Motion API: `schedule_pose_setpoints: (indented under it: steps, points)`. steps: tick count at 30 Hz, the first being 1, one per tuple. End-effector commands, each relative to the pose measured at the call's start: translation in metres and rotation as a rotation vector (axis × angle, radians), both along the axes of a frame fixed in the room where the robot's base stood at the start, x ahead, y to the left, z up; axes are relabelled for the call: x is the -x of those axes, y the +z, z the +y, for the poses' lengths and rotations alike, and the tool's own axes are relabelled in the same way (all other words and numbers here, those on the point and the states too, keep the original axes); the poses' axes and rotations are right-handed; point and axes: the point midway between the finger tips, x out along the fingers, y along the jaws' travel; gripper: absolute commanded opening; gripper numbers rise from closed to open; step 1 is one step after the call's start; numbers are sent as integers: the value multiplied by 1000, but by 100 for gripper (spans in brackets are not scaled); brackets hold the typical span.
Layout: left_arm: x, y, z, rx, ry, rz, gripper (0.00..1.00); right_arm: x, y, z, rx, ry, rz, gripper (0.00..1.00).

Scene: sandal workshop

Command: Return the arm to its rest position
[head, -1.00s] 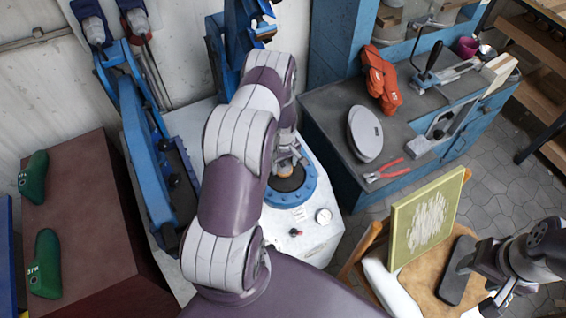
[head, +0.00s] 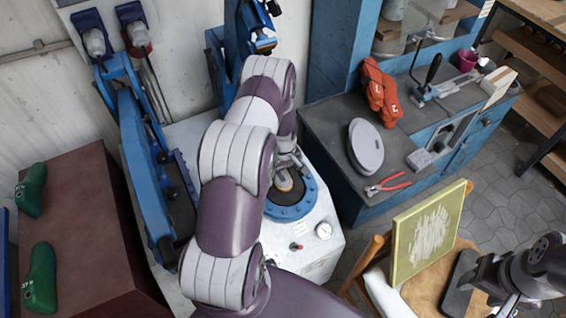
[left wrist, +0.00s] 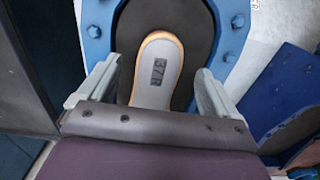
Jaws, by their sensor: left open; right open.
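My left arm reaches over the white machine (head: 310,243). My left gripper (head: 290,170) is over the machine's round blue-rimmed plate (head: 308,208), and the arm partly covers it. In the left wrist view the gripper (left wrist: 158,90) is open, with one finger on each side of a sole marked 37R (left wrist: 158,62). The sole lies on the dark pad inside the blue ring, and its near end is hidden by the gripper body. I cannot tell whether the fingers touch it.
Green shoe lasts (head: 40,278) lie on the brown box (head: 85,225) at left. A blue lever arm (head: 150,165) stands beside my left arm. A yellow-framed board (head: 428,232) stands at right.

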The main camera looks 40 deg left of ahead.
Motion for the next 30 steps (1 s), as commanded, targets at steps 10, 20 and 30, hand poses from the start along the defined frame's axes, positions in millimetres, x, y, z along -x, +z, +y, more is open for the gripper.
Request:
schedule_pose_setpoints:
  steps: [10, 20, 30]
  points:
    - [-1, 84, 0, -2, 0, -4, 92, 0, -24, 0, 0, 0, 0, 53]
    - [0, 100, 0, 0, 0, 0, 92, 0, -25, 0, 0, 0, 0, 53]
    - [77, 141, -72, 25, -650, 32, 92, 0, -31, 0, 0, 0, 0, 53]
